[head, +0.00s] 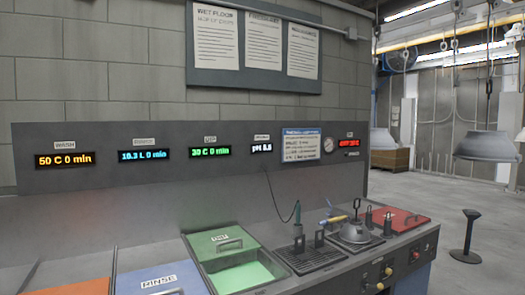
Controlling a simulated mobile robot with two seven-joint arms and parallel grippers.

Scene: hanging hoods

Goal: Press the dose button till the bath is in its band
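The pH display (262,148) on the grey back panel glows white and seems to read 5.5; the digits are small. The green display (210,151) beside it reads 30 C 0 min. Below is a bath with a green lid (215,242) set back, showing pale green liquid (242,277). A dark probe (298,238) on a cable stands by a black grate (312,257). Small yellow knobs (388,271) and a red button-like part (417,256) sit on the counter's front; I cannot tell which control is the dose button. Neither gripper is in view.
An orange cover (70,288), a blue rinse cover (162,279) and a red lid (400,219) line the counter. A grey metal vessel (355,232) stands near the red lid. A black post (466,238) stands on open floor at right; a grey hood (487,146) hangs above.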

